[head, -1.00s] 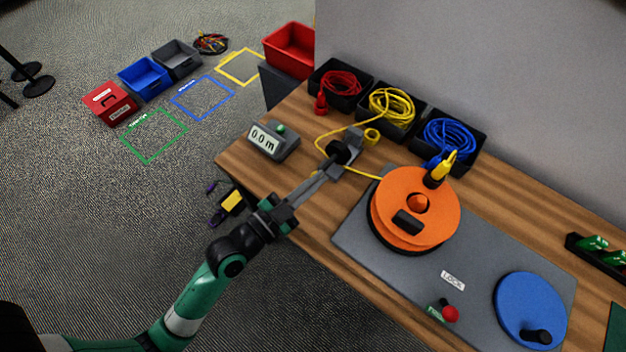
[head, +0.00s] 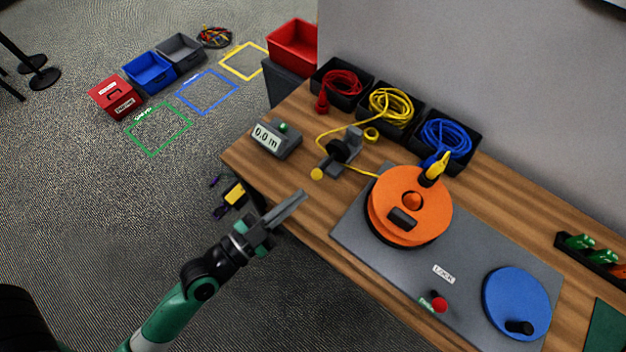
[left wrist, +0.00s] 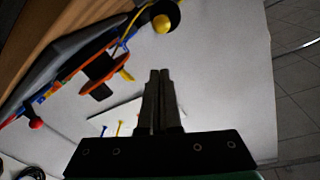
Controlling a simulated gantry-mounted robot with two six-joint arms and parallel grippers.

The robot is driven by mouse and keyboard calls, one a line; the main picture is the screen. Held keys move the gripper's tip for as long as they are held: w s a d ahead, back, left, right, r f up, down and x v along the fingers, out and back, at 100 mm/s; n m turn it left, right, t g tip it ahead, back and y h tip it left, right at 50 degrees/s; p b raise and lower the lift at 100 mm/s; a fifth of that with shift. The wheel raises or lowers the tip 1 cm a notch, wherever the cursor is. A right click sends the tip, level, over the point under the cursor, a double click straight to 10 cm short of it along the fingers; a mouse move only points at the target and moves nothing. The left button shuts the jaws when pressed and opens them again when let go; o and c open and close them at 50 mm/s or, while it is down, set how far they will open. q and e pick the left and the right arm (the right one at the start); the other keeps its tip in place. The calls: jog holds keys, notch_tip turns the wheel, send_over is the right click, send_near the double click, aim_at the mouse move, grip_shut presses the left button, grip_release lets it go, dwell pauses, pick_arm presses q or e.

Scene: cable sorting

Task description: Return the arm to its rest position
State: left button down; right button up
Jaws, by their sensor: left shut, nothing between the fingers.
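My left gripper (head: 290,208) is at the front edge of the wooden table (head: 310,215) in the head view, its fingers shut and empty. In the left wrist view its two fingers (left wrist: 159,75) lie close together with nothing between them. A yellow cable runs from the black bin through the grey guide (head: 340,152) to the orange reel (head: 408,205). A yellow round end (head: 317,174) lies by the guide, apart from the gripper. It also shows in the left wrist view (left wrist: 162,23). My right gripper is not in view.
A length display (head: 275,138) reading 0.0 m stands on the table's left. Black bins hold red (head: 342,83), yellow (head: 391,105) and blue (head: 445,138) cables. A blue crank disc (head: 517,300) and red knob (head: 439,304) sit on the grey plate.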

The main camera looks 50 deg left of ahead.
pick_arm(q)
jog(key=shift+s, duration=0.95)
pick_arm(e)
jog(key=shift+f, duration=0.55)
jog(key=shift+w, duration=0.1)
